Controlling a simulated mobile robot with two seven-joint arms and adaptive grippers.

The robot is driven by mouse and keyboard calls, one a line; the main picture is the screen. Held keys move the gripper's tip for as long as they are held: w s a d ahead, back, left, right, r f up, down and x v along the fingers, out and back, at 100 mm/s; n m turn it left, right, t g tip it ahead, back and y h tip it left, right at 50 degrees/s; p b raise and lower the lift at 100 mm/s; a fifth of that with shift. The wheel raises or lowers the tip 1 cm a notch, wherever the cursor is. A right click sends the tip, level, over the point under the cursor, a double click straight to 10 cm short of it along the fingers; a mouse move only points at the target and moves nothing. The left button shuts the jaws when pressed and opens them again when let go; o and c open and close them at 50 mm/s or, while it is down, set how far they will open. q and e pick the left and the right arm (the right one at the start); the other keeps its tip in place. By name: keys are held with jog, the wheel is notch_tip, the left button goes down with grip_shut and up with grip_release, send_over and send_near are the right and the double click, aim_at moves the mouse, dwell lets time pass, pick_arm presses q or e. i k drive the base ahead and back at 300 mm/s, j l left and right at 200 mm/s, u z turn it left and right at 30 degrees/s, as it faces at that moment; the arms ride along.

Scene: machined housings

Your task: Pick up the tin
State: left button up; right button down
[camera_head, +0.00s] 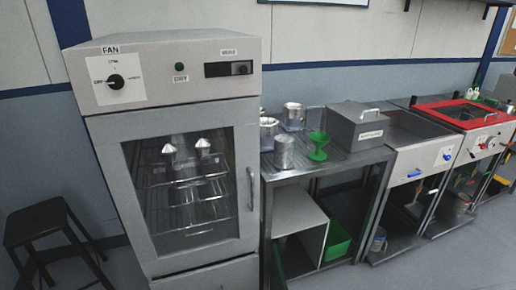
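Several silver metal containers stand on the left part of a steel table (341,159). One plain cylindrical tin (284,153) is at the front. A wider container (268,134) stands behind it to the left, close to the oven's side. Another tin-like container (293,117) stands farther back. I cannot tell which one the task means. A green funnel (318,146) stands just right of the front tin. Neither of my grippers is in view.
A tall grey oven (180,54) with a closed glass door stands left of the table. A grey lidded box (356,126) sits right of the funnel. A green bin (337,240) is under the table. A black stool (50,222) stands at the left. A red-topped unit (466,113) is farther right.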

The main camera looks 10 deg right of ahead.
aim_at(284, 144)
jog(key=i+l+u, duration=0.15)
jog(key=l, duration=0.2)
jog(key=i+l+u, duration=0.1)
jog(key=l, duration=0.25)
jog(key=i+l+u, duration=0.15)
jog(key=l, duration=0.2)
jog(key=i+l, duration=0.1)
jog(key=l, duration=0.45)
jog(key=i+l+u, duration=0.1)
jog(key=l, duration=0.45)
jog(key=i+l, duration=0.15)
jog(key=l, duration=0.4)
jog(key=i+l+u, duration=0.1)
jog(key=l, duration=0.45)
